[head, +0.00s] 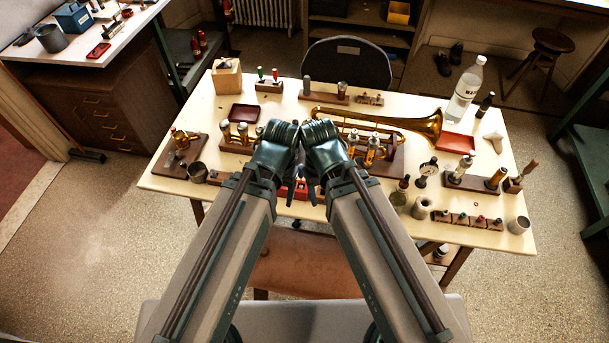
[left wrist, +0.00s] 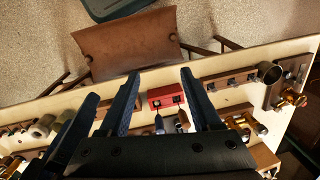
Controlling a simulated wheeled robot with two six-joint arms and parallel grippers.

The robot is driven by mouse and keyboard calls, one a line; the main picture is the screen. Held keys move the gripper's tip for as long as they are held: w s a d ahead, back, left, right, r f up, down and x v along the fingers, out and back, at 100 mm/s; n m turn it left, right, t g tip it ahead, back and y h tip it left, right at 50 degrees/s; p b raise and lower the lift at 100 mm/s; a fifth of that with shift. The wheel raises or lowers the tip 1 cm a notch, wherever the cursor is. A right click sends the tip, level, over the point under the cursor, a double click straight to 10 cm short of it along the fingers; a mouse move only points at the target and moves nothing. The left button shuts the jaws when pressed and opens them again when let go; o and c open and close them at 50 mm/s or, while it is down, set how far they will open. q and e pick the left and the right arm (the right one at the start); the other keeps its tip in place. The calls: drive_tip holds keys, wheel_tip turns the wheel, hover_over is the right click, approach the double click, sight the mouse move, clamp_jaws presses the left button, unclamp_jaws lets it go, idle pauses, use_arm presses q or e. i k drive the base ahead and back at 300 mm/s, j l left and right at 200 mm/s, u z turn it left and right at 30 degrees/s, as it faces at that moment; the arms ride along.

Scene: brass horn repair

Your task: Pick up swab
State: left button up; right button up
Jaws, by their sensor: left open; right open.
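A white, cloth-like piece (head: 493,142) lies at the right of the workbench and may be the swab; I cannot be sure. My right gripper (head: 312,190) is open at the near middle of the bench, left of that piece and apart from it. My left gripper (left wrist: 160,73) is open and empty beside it, its two dark fingers spread in the left wrist view. A red block (left wrist: 167,98) with dark holes shows between these fingers, apparently below them. My wrists hide part of the bench's middle in the head view.
A brass trumpet (head: 415,124) lies across the bench behind my grippers. A red tray (head: 455,143), a white bottle (head: 466,90) and several small tools and cups crowd the right side. A wooden block (head: 227,78) stands at the back left.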

sight(301, 174)
drive_tip(key=k+j+z, duration=0.15)
drive_tip(key=i+l+z, duration=0.15)
drive_tip(key=z, duration=1.35)
drive_tip(key=k+u, duration=0.1)
drive_tip(key=u, duration=1.2)
drive_tip(key=i+l+u, duration=0.1)
drive_tip(key=u, duration=0.25)
drive_tip(key=j+u, duration=0.15)
drive_tip(key=j, duration=0.5)
